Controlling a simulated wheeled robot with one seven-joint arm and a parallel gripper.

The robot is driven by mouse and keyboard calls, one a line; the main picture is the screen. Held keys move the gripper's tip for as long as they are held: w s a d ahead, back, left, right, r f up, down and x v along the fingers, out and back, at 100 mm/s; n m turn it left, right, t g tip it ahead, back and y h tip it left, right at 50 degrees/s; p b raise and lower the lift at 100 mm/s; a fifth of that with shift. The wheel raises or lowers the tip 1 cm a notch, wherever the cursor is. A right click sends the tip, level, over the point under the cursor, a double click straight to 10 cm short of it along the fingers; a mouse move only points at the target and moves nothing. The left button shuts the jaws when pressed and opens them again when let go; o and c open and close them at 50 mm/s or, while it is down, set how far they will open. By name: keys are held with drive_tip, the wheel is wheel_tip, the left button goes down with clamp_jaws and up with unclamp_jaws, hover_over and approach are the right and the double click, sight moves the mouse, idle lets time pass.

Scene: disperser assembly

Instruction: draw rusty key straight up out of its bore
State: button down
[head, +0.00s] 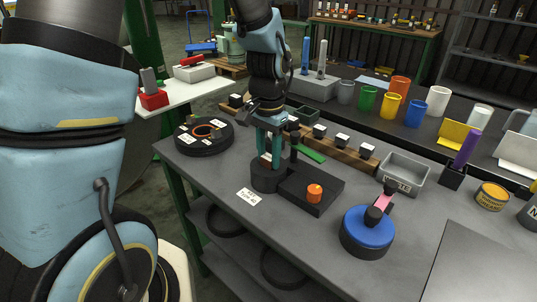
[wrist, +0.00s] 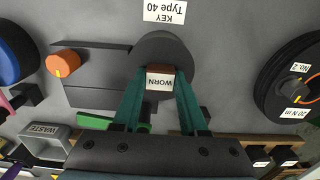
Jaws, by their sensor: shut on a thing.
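The rusty key (wrist: 160,78) shows in the wrist view as a small brown block with a white top label reading "WORN". My gripper (wrist: 160,86) is shut on it, one teal finger on each side. In the head view my gripper (head: 268,158) points straight down over the dark round housing (head: 264,181) at the left end of a dark base plate. The bore is hidden beneath the key and fingers. I cannot tell how deep the key sits in it. A white card reading "KEY Type 40" (head: 249,197) lies on the bench in front of the housing.
An orange knob (head: 314,193) stands on the base plate to the right. A blue round tool (head: 367,231) and a grey waste bin (head: 404,172) are further right. A black round fixture (head: 204,137) is at the left. A wooden rack (head: 325,145) runs behind.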

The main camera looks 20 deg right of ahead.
sight(269, 157)
drive_tip(key=shift+r, duration=0.1)
idle(0.3)
drive_tip(key=shift+r+p, duration=3.05)
drive_tip(key=shift+r, duration=0.4)
